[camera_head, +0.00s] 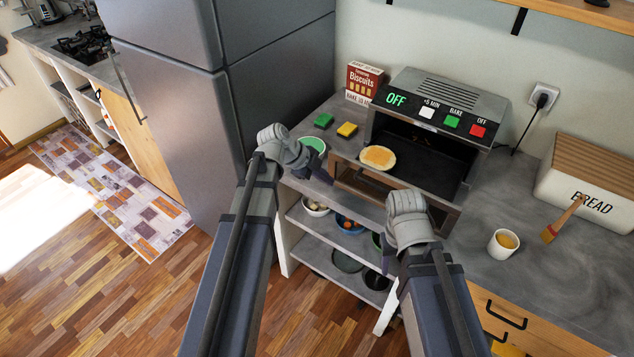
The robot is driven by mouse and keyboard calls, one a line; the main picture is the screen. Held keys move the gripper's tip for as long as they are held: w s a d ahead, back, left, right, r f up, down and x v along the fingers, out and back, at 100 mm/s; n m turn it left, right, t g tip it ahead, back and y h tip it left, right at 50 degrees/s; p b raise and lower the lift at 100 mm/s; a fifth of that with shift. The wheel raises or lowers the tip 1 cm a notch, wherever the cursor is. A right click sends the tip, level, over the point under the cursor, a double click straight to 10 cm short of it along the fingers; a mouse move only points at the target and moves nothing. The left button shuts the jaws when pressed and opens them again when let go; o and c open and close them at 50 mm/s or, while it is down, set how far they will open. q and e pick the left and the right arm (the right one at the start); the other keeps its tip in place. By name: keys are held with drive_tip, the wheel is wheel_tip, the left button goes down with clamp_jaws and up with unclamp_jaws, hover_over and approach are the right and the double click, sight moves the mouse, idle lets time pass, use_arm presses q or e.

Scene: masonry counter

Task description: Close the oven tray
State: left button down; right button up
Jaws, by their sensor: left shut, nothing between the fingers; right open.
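A small toaster oven (436,92) stands on the grey counter with its front open. Its display reads OFF. The dark oven tray (430,168) is pulled out toward me, and a round golden pastry (378,157) lies at its left. A brownish framed door panel (362,184) is folded down below the tray. My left gripper (322,182) is shut and empty, left of the door panel and near the counter's front edge. My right gripper (387,245) is open, in front of the oven and lower than the tray; its fingers are largely hidden behind the wrist.
A biscuits box (364,82), green sponge (323,120), yellow sponge (347,130) and green bowl (313,145) are left of the oven. A cup (502,244), brush (560,222) and bread box (590,185) are at right. Shelves with bowls (316,207) lie below.

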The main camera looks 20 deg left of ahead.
sight(342, 179)
use_arm(q)
drive_tip(key=shift+w+d+r, duration=0.1)
drive_tip(key=shift+w+d, duration=0.1)
drive_tip(key=shift+w, duration=0.55)
drive_tip(key=shift+w+d+r, duration=0.1)
drive_tip(key=shift+w+d, duration=0.1)
drive_tip(key=shift+w, duration=0.5)
drive_tip(key=w+d, duration=0.2)
drive_tip(key=w, duration=0.5)
drive_tip(key=w+d, duration=0.3)
drive_tip(key=w, duration=0.5)
drive_tip(key=w+d, duration=0.2)
drive_tip(key=w, duration=0.5)
drive_tip(key=shift+w+d, duration=0.2)
drive_tip(key=shift+w, duration=0.2)
drive_tip(key=shift+w+d, duration=0.1)
drive_tip(key=shift+w, duration=0.25)
